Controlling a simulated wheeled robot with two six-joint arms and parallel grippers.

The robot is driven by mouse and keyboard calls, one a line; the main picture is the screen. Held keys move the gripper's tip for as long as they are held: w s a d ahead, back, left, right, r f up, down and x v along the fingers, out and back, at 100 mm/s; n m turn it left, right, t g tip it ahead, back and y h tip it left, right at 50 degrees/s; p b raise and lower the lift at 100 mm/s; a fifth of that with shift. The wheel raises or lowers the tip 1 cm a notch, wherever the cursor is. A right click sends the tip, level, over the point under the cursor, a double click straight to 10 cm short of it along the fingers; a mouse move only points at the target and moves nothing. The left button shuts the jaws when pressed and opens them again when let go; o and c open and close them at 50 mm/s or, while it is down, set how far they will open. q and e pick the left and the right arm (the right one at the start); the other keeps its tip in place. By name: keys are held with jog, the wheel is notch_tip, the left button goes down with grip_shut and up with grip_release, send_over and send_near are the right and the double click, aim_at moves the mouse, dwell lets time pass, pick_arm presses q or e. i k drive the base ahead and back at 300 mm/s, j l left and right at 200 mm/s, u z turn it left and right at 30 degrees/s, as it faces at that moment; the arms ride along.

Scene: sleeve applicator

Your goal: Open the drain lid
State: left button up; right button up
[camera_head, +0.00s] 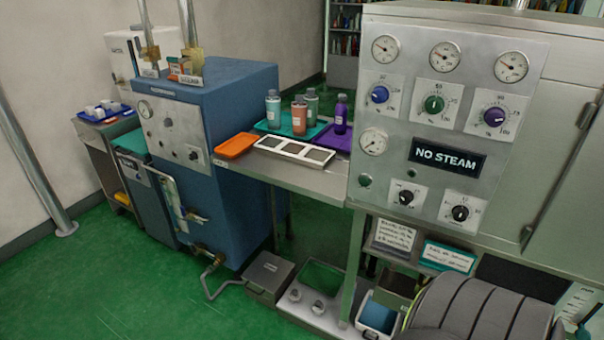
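A grey metal box (268,275) stands on the green floor between the blue machine and the steel bench. Its flat top looks closed and has a small pale mark; it may be the drain lid, but I cannot read any label. A bent pipe (210,275) runs from the blue machine's brass fittings toward this box. Neither of my grippers is in view.
The blue machine (240,150) stands behind and left of the box. Right of it is a low grey platform (312,312) with a green-rimmed part and two knobs. The NO STEAM panel (447,156) overhangs at right. Bare green floor (110,290) lies left.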

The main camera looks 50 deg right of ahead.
aim_at(268, 271)
jog(key=z, duration=1.3)
jog(key=i+j+z, duration=0.15)
jog(key=i, duration=0.2)
jog(key=i+j+z, duration=0.15)
jog(key=i+j, duration=0.1)
jog(key=i, duration=0.05)
